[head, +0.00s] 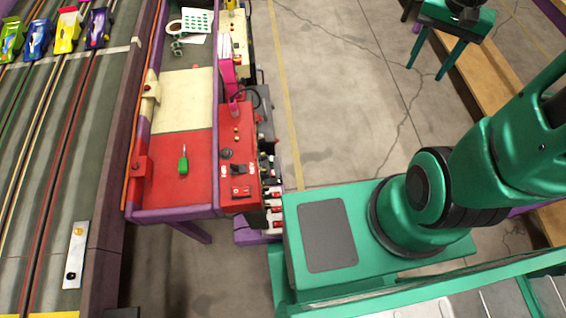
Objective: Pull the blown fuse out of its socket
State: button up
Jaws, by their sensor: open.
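A red control box (238,148) stands along the right edge of the bench. Its top carries a round dark fitting (227,154), a black part (239,170) and a red block with pale marks (240,192). The fuse and its socket are too small to make out for certain among these fittings. My gripper is outside the picture; only part of my arm shows at the right, over the green base, well apart from the red box.
A green-handled tool (183,162) lies on the red bench top (170,190). A pink device (228,75) and a cable stand behind the red box. Bottles (272,192) line its right side. The slot track (60,160) with several toy cars fills the left.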

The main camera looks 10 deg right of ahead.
jog(key=w+a+f+m, duration=0.2)
jog(key=w+a+f, duration=0.3)
jog(key=w+f, duration=0.65)
jog(key=w+a+f+m+y, duration=0.1)
jog(key=w+a+f, duration=0.3)
jog(key=f, duration=0.4)
jog(key=w+a+f+m+y, duration=0.1)
jog(key=w+a+f, duration=0.2)
jog(key=a+f, duration=0.35)
jog(key=m+y, duration=0.3)
jog(key=m, duration=0.4)
send_near(274, 172)
jog(key=x, duration=1)
jog(key=shift+s+f, duration=0.15)
jog(key=shift+s, duration=0.05)
grip_shut()
jog(key=shift+r, duration=2.15)
